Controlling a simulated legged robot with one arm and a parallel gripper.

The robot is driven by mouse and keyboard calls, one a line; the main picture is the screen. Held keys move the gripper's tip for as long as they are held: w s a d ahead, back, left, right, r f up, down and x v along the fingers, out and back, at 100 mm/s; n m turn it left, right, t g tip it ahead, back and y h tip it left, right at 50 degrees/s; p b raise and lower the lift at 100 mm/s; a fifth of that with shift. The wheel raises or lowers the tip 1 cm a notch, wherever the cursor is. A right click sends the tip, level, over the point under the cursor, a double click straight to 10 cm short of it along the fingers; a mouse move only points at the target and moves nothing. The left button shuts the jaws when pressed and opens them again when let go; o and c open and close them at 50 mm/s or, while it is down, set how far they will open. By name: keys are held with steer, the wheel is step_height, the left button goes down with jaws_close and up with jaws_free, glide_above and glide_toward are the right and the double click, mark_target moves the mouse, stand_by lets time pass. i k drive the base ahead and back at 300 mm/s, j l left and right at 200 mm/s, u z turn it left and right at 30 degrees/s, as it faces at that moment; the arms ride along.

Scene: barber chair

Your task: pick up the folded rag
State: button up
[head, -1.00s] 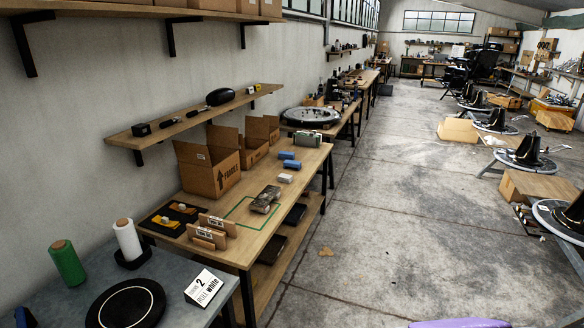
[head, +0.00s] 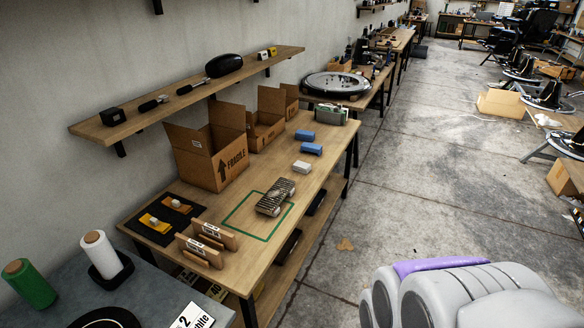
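I cannot tell for sure which thing is the folded rag. A dark striped flat bundle (head: 275,198) lies inside a green outlined rectangle on the wooden workbench (head: 225,262), in the head view. Behind it lie a small white block (head: 302,167), a blue block (head: 311,149) and another blue block (head: 304,135). My gripper's fingers are not in view. Grey rounded parts with a purple strip, which look like my own arm, fill the lower right, well apart from the bench.
Open cardboard boxes (head: 209,157) stand along the wall side of the bench. Small wooden stands (head: 200,250) and a black mat (head: 150,233) are at its near end. A wall shelf (head: 190,96) hangs above. The concrete floor (head: 430,190) right of the bench is mostly clear.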

mark_target(301, 167)
steer(key=i+l, duration=0.35)
steer(key=i, duration=0.25)
steer(key=i+l+u, duration=0.15)
steer(key=i+l, duration=0.2)
steer(key=i, duration=0.3)
steer(key=i+l, duration=0.4)
steer(key=i, duration=0.2)
steer(key=i+l+u, duration=0.1)
steer(key=i+l, duration=0.3)
steer(key=i, duration=0.2)
